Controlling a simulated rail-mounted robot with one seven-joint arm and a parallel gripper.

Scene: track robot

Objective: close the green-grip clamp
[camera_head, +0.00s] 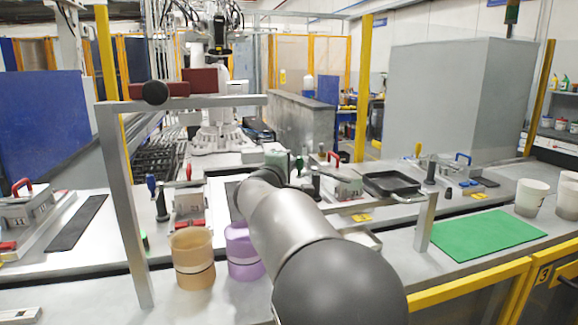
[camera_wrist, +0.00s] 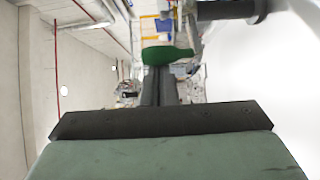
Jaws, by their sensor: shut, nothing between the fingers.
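The green grip of the clamp (camera_wrist: 167,54) shows in the wrist view, straight ahead of my fingertips and overlapping them in the picture. I cannot tell whether they touch. My gripper (camera_wrist: 160,72) has its two dark fingers together with nothing between them. In the head view the grey-green body of my gripper (camera_head: 277,158) shows beyond my arm, above the table, and its fingers are not clear. The rest of the green-grip clamp is hard to make out, and my arm hides part of that area.
A black tray (camera_head: 391,183) and a green mat (camera_head: 487,234) lie to the right. An orange cup (camera_head: 193,258) and a purple cup (camera_head: 243,252) stand in front, left of my arm. A metal frame post (camera_head: 124,205) rises at the left. White buckets (camera_head: 531,197) stand at the right.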

